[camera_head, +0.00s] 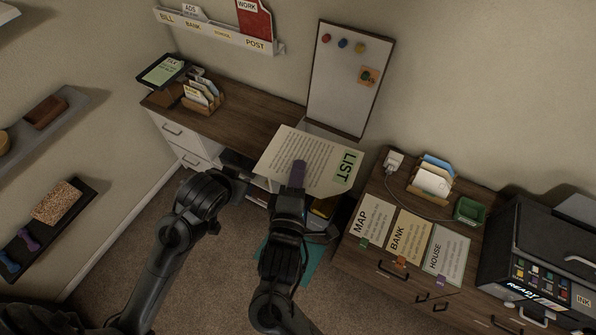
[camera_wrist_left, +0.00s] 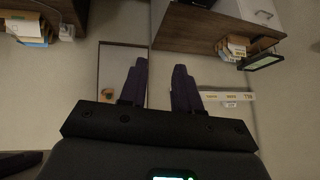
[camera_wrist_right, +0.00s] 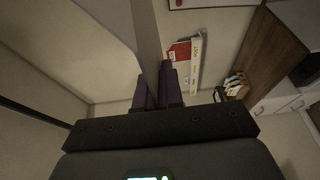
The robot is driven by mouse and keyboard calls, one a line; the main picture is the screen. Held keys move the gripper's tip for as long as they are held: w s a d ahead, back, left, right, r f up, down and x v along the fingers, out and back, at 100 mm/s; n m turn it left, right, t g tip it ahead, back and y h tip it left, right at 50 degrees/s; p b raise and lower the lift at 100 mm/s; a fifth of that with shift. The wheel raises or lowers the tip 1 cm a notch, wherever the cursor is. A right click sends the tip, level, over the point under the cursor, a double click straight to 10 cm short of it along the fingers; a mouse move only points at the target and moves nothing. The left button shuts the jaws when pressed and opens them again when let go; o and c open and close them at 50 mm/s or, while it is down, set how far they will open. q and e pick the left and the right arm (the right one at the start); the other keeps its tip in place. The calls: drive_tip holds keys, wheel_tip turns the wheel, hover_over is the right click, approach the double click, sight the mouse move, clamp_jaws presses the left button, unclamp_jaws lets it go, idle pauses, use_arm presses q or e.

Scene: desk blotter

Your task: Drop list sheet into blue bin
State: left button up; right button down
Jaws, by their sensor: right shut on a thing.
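The list sheet (camera_head: 310,150), a pale page with a green LIST label, is held up in the head view between the desk on the left and the desk on the right. My right gripper (camera_head: 298,172) is shut on its near edge. In the right wrist view the sheet (camera_wrist_right: 147,40) runs up from between the fingers (camera_wrist_right: 158,88). A teal-blue shape (camera_head: 311,262), which looks like the blue bin, is on the floor below, mostly hidden behind my right arm. My left gripper (camera_head: 238,178) is beside the sheet's left side. Its fingers (camera_wrist_left: 158,88) stand apart and empty in the left wrist view.
A whiteboard (camera_head: 348,85) stands behind the list sheet. Something yellow (camera_head: 324,207) shows low between the desks. Open carpet lies in front.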

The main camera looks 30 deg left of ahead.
use_arm(q)
drive_tip(key=s+d+f+m+g+h, duration=0.2)
drive_tip(key=s+d+f+m+g, duration=0.1)
drive_tip(key=s+d+f, duration=0.7)
drive_tip(key=s, duration=0.4)
drive_tip(key=shift+h, duration=0.4)
